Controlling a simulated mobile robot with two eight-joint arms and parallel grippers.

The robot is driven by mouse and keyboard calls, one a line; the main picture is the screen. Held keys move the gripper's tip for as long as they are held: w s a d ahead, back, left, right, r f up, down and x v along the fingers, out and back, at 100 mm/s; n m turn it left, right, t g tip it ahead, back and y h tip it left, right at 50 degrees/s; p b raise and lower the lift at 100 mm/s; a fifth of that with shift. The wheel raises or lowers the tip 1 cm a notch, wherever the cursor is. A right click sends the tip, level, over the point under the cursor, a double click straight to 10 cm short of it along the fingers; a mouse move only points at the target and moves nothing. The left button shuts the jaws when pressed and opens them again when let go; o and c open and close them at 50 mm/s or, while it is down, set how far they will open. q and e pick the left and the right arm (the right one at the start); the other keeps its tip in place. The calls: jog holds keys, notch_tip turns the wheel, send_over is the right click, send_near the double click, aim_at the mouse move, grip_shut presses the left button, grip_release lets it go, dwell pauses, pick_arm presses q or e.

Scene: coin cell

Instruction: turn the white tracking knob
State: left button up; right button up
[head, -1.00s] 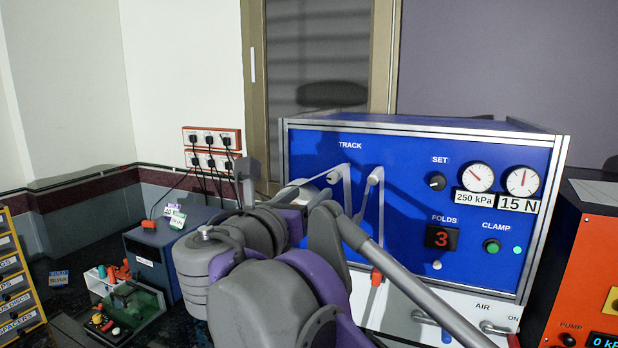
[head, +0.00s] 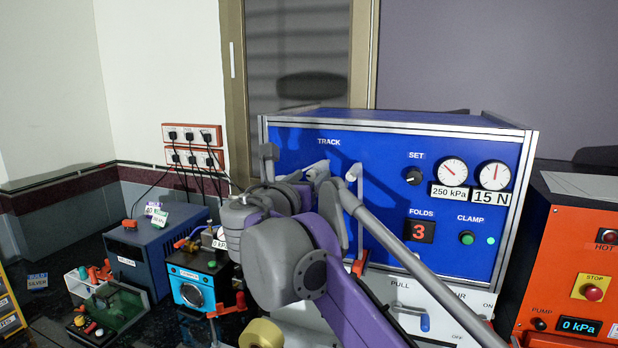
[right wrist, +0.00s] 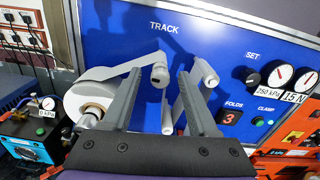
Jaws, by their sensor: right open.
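Below the TRACK label on the blue panel (head: 385,160), several white round parts stick out; I cannot tell which one is the tracking knob. In the right wrist view, one white cylinder (right wrist: 160,76) shows between my finger tips, and a second (right wrist: 206,74) lies just right of them. A third white piece (right wrist: 167,121) is lower, between the fingers. My right gripper (right wrist: 160,82) is open and points at the panel, with nothing held. I cannot tell whether it touches anything. In the head view my arm hides most of this area. My left gripper is not in view.
A white roll (right wrist: 92,98) with its strip sits left of the fingers. A black-and-blue pump box (head: 193,287) and a dark blue unit (head: 150,250) stand left. An orange machine (head: 560,250) stands right. A SET knob (head: 413,176) and gauges are on the panel.

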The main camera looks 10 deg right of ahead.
grip_shut()
jog(key=shift+r+m+p, duration=0.2)
jog(key=shift+m+p, duration=0.5)
jog(key=shift+m, duration=0.2)
jog(key=m+p, duration=0.1)
jog(key=m, duration=0.1)
jog(key=shift+m, duration=0.3)
jog(key=shift+f+m, duration=0.1)
jog(key=shift+m, duration=0.8)
jog(key=m, duration=0.3)
jog(key=shift+m, duration=0.3)
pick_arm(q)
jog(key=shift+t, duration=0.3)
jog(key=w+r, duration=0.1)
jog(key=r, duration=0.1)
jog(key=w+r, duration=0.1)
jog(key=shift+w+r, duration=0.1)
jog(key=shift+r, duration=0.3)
pick_arm(e)
jog(key=m, duration=0.6)
jog(key=shift+m, duration=0.4)
